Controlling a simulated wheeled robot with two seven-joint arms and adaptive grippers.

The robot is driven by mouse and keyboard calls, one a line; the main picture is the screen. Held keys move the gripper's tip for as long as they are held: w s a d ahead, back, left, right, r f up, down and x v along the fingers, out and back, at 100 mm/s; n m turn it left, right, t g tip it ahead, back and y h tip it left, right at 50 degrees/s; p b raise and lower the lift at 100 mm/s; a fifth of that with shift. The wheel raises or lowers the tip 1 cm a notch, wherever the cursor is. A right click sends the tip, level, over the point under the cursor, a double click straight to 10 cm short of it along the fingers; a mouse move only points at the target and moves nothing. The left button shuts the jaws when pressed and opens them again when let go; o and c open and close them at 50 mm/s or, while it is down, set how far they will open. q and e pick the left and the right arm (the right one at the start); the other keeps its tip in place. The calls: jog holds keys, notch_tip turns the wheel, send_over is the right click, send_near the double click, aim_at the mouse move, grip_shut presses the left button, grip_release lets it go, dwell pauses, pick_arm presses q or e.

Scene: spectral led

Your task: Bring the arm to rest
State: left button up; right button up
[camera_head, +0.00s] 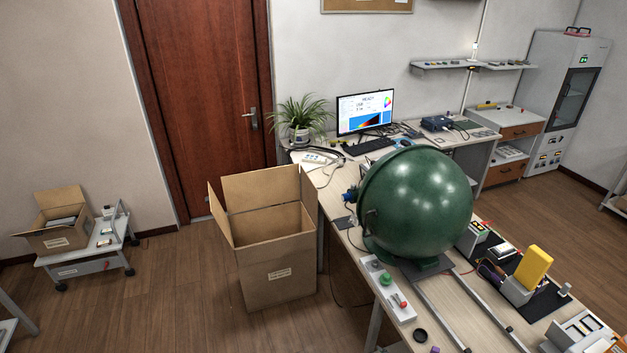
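Neither my left nor my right gripper shows in the head view, and no part of my arms can be made out. The task names no object besides the arm. The closest large thing is a dark green sphere (419,205) on the workbench (345,185), right of the picture's middle. I cannot tell from this view whether my grippers hold anything.
An open cardboard box (277,274) stands on the floor left of the workbench. A button panel (387,290), rails and a yellow block (533,268) lie around the sphere. A low cart (85,262) carries a smaller box at left. Floor between is clear.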

jog(key=s+d+f+m+g+h+b, duration=0.1)
jog(key=s+d+f+m+g+h, duration=0.3)
jog(key=s+f, duration=0.9)
jog(key=s+d+f+m+g+h, duration=0.15)
jog(key=s+d+f, duration=0.45)
jog(key=s+f, duration=0.7)
jog(key=s+f+m+g, duration=0.2)
jog(key=s+f, duration=0.1)
jog(key=s, duration=1.2)
jog(key=s+f+m+g+b, duration=0.1)
jog(key=s+f+g, duration=0.1)
jog(key=s, duration=1.3)
jog(key=shift+s+f+m+g+h, duration=0.2)
jog(key=shift+f+m+g+h, duration=0.2)
jog(key=shift+f, duration=0.45)
